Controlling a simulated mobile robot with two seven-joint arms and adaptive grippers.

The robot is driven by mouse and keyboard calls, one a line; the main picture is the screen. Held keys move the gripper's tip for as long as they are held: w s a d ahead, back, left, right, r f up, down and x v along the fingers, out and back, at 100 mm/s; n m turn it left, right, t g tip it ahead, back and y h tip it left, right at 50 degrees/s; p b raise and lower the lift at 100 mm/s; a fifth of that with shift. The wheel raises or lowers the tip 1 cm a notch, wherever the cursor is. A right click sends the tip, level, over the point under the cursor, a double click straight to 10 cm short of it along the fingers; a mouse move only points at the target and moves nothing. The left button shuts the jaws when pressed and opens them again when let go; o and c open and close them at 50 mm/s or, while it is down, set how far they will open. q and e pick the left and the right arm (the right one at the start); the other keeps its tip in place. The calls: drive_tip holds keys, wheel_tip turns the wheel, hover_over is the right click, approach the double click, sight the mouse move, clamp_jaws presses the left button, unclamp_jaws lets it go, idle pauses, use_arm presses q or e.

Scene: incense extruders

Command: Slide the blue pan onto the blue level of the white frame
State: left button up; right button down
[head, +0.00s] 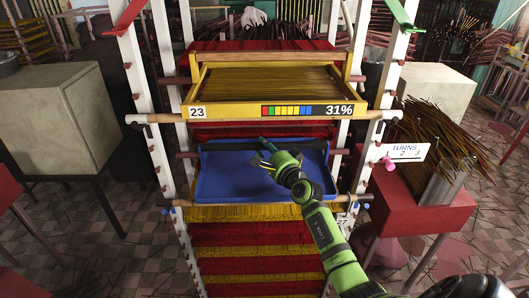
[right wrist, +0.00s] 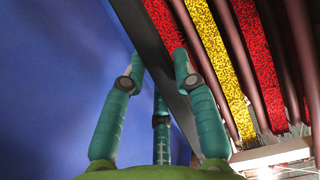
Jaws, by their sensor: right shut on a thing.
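The blue pan (head: 225,180) lies between the uprights of the white frame (head: 137,75), below the yellow tray. Its front edge is close to a rod with blue ends (head: 172,203), the frame's blue level; whether it rests on it I cannot tell. My right gripper (head: 267,155) reaches over the pan and is shut on the dark bar (head: 240,144) along the pan's back. In the right wrist view the fingers close around this dark bar (right wrist: 150,40), with the blue pan (right wrist: 50,80) at the left. My left gripper is not in view.
The yellow tray (head: 255,112) marked 23 and 31% sits above the pan. Red and yellow layers (head: 255,262) fill the frame below. A red stand (head: 425,205) with a TURNS sign (head: 405,151) is at the right, and a beige box (head: 55,115) at the left.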

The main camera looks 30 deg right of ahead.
drive_tip(key=shift+f, duration=0.2)
drive_tip(key=c, duration=0.9)
unclamp_jaws()
drive_tip(key=o, duration=0.3)
drive_tip(key=shift+s+f, duration=0.1)
drive_tip(key=shift+f, duration=0.05)
drive_tip(key=shift+a, duration=0.1)
